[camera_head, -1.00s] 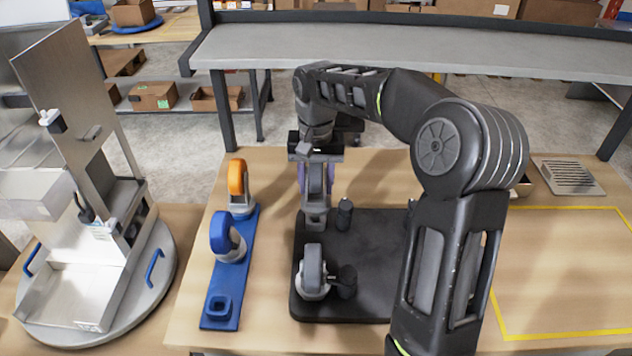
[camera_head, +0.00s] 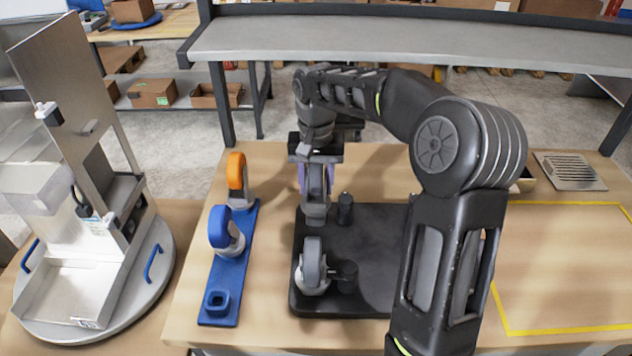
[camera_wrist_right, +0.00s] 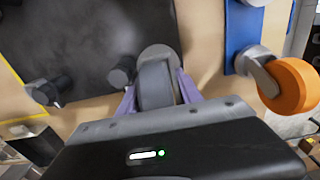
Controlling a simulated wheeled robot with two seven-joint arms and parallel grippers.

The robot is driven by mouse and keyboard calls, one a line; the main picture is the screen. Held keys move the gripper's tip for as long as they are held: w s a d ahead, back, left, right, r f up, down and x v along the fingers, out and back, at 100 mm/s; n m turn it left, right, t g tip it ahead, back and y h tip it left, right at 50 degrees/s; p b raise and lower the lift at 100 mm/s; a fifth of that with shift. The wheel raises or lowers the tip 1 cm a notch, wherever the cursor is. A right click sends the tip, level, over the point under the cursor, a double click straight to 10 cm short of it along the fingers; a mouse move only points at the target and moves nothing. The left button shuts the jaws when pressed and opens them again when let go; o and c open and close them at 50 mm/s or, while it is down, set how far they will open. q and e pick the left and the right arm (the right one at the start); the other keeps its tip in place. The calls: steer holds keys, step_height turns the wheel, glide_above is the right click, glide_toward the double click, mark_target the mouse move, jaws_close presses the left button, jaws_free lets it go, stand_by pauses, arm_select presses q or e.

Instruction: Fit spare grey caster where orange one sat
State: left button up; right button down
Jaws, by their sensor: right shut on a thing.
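My right gripper (camera_head: 316,192) points down at the far left corner of the black plate (camera_head: 375,240). Its purple-sided fingers are shut on a grey caster (camera_head: 315,213), whose wheel shows between them in the right wrist view (camera_wrist_right: 155,84). The caster's base is at the plate corner; I cannot tell whether it is fully seated. Another grey caster (camera_head: 312,265) stands at the plate's near left corner. The orange caster (camera_head: 237,178) stands at the far end of the blue strip (camera_head: 230,270), and it also shows in the right wrist view (camera_wrist_right: 292,86). My left gripper is out of view.
A blue caster (camera_head: 222,232) stands mid-strip, and the strip's near socket (camera_head: 217,301) is empty. Dark posts (camera_head: 345,208) rise from the plate beside the casters. A metal stand on a turntable (camera_head: 155,290) is at left. The yellow-outlined area (camera_head: 560,270) at right looks clear.

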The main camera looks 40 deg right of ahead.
steer(key=shift+f+b, duration=0.5)
steer(key=shift+f, duration=0.3)
steer(key=c, duration=0.7)
jaws_free()
steer(key=shift+r, duration=0.6)
step_height(320, 180, up, 7)
steer(key=shift+f, duration=0.15)
